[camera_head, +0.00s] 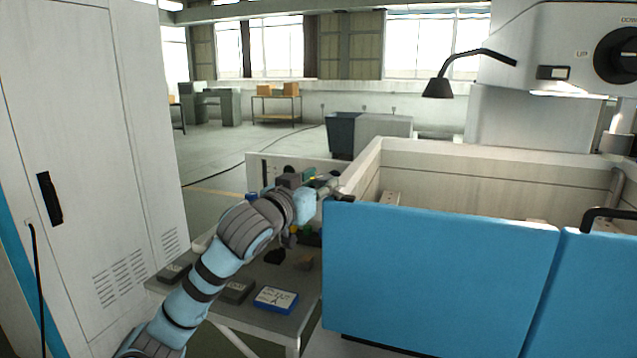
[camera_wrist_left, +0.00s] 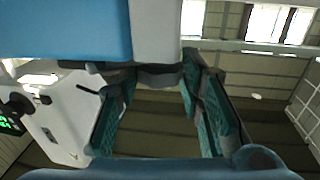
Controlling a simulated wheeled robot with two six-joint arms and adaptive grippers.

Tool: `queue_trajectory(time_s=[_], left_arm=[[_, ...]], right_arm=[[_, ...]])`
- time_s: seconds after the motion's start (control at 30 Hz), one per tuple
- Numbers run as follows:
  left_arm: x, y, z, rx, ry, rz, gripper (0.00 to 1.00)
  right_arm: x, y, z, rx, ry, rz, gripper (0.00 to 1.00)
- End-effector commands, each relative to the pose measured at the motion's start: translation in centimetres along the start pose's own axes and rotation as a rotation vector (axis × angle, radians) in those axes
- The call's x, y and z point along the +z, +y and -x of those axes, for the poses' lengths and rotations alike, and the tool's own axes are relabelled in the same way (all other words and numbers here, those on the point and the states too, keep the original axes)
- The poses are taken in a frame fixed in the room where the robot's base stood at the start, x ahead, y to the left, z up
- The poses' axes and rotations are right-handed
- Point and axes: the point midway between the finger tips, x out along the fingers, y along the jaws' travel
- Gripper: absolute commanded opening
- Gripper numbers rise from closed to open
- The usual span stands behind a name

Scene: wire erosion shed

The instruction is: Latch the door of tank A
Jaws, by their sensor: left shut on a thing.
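The blue door of the tank (camera_head: 440,270) stands upright across the front of the pale tank (camera_head: 480,190). Its top left corner is beside my left gripper (camera_head: 328,188). In the left wrist view the blue door (camera_wrist_left: 65,28) lies next to a white wall part (camera_wrist_left: 156,30). A dark grey latch piece (camera_wrist_left: 160,76) sits at that wall's end, between the teal fingers of my left gripper (camera_wrist_left: 160,100). The gripper is shut on this piece. The latch's exact position is hard to tell. My right gripper is in neither view.
A low table (camera_head: 290,322) with a blue-edged box (camera_head: 276,299) and small parts stands below my left arm. A white cabinet (camera_head: 85,150) is at the left. A black lamp (camera_head: 438,88) and the machine head (camera_head: 560,50) overhang the tank.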

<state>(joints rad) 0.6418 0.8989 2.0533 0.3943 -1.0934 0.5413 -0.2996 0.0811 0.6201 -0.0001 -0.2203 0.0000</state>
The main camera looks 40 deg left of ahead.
Motion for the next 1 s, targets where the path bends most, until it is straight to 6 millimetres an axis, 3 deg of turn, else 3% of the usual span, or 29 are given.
queue_trajectory(time_s=[0.2,0.3,0.67,0.7,0.8,1.0], left_arm=[[-0.8,0.7,-0.1,-0.155,-0.005,0.007,0.07],[-0.6,0.7,-0.1,-0.233,-0.004,0.007,0.07],[-0.2,0.6,-0.1,-0.284,0.002,0.000,0.07],[-0.2,0.6,-0.1,-0.284,0.002,0.000,0.38],[-0.1,0.6,-0.1,-0.283,0.001,0.000,0.54],[-0.1,0.6,-0.1,-0.283,-0.001,0.000,0.55]], right_arm=[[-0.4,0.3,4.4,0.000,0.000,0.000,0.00],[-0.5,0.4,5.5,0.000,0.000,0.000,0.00],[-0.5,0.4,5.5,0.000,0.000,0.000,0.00],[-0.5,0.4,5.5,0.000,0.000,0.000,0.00],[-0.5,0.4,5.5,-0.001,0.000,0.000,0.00],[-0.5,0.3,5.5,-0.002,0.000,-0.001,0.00]])
